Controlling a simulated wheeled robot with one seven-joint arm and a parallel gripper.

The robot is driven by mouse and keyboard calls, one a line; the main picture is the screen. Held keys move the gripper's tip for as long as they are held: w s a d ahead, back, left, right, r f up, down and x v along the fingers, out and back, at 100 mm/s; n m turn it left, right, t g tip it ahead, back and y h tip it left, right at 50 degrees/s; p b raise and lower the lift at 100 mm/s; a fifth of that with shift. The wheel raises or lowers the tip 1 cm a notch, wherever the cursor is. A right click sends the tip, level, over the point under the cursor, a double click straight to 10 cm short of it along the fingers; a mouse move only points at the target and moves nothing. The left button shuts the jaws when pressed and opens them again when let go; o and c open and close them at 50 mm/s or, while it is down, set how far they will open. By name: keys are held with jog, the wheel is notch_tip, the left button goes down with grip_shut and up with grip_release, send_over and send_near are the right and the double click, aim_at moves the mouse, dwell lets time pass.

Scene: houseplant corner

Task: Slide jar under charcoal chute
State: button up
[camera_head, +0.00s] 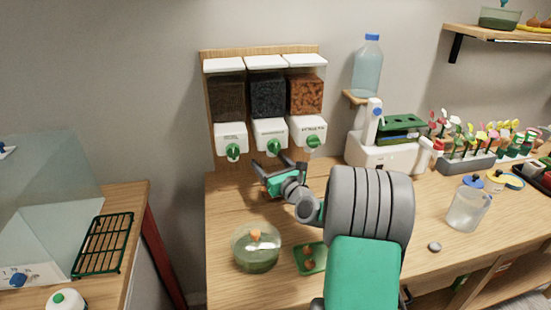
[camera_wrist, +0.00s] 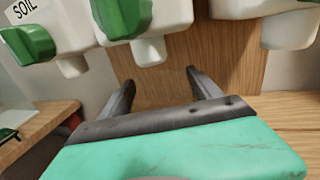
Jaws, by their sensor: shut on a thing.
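The charcoal chute is the middle one of three wall dispensers, with black bits in its bin (camera_head: 268,95) and a green knob (camera_head: 269,145). In the wrist view its white spout (camera_wrist: 150,50) hangs beyond and above my fingers, a little left of their middle. My gripper (camera_head: 278,163) is low at the back of the table, near and below this chute. Its fingers (camera_wrist: 168,85) stand apart, shut on the jar. The jar hardly shows; a small orange patch (camera_head: 265,190) is seen at the gripper. Whether it is right under the spout I cannot tell.
The soil chute (camera_head: 232,140) is on the left, the orange-pebble chute (camera_head: 308,135) on the right. A glass bowl (camera_head: 244,262) and a green tray (camera_head: 311,268) stand in front. A white machine (camera_head: 365,154) and a clear container (camera_head: 465,212) are to the right.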

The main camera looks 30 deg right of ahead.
jog(key=shift+a, duration=0.1)
jog(key=o, duration=1.9)
jog(key=shift+o, duration=0.2)
jog(key=s, duration=0.7)
jog(key=shift+s+b, duration=0.35)
jog(key=shift+s, duration=0.05)
